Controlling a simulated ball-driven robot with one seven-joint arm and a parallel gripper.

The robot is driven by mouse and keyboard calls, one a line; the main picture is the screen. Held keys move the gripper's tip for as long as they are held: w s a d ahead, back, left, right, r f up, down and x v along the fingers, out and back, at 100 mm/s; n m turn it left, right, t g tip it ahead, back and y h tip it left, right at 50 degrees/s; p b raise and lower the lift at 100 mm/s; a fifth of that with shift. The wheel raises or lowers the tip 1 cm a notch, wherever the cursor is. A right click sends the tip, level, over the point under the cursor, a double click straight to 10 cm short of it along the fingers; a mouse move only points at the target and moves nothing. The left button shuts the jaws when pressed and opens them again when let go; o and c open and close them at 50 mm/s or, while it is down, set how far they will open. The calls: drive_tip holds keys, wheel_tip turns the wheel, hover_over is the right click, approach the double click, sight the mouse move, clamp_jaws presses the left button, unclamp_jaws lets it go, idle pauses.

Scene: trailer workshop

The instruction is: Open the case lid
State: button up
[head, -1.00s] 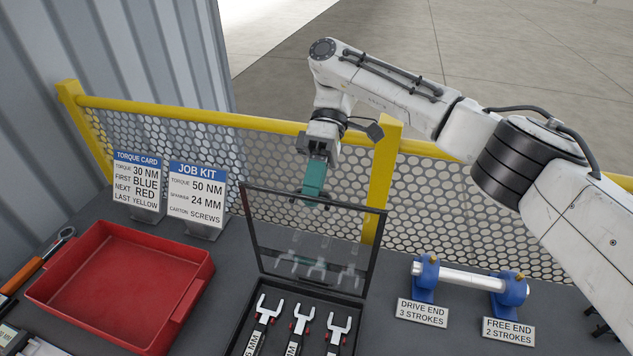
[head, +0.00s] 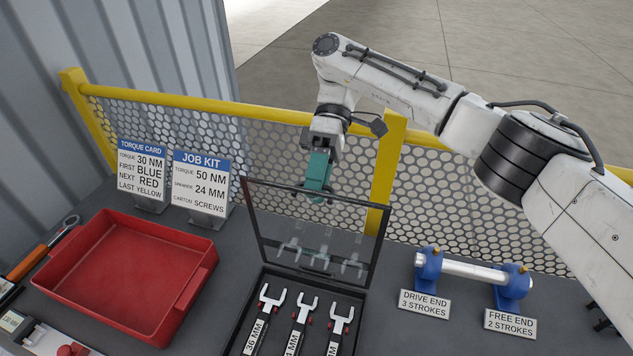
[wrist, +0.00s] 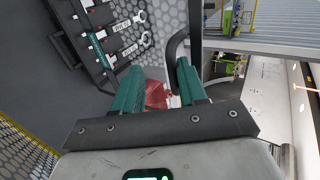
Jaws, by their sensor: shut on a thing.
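The case (head: 255,318) is black and lies on the dark bench. Its clear, black-framed lid (head: 254,238) stands raised, close to upright, hinged at the case's far edge. Several open-ended spanners (head: 301,320) lie in the case, and they also show in the wrist view (wrist: 120,25). My gripper (head: 317,196), with teal fingers, is at the top edge of the lid and shut on it. In the wrist view, my gripper (wrist: 160,78) has a dark bar of the lid (wrist: 172,50) by its fingers. The exact contact is partly hidden.
A red tray (head: 60,284) stands left of the case. Two sign cards (head: 202,185) stand behind it. A shaft on blue supports (head: 462,268) with label plates is at the right. A yellow-railed mesh fence (head: 250,114) runs close behind the lid.

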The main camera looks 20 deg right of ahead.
wheel_tip(320, 180, up, 3)
drive_tip(key=shift+d+f, duration=0.1)
drive_tip(key=shift+f, duration=0.05)
drive_tip(key=s+r+b, duration=0.1)
drive_tip(key=s+r, duration=0.1)
drive_tip(key=r, duration=0.1)
drive_tip(key=s+r+b, duration=0.1)
drive_tip(key=s+r, duration=0.2)
drive_tip(key=shift+s+d+r, duration=0.1)
drive_tip(key=shift+s+r, duration=0.05)
drive_tip(key=s+r+b, duration=0.2)
drive_tip(key=s+r, duration=0.2)
drive_tip(key=s, duration=0.4)
drive_tip(key=shift+s+d, duration=0.2)
drive_tip(key=shift+s, duration=0.15)
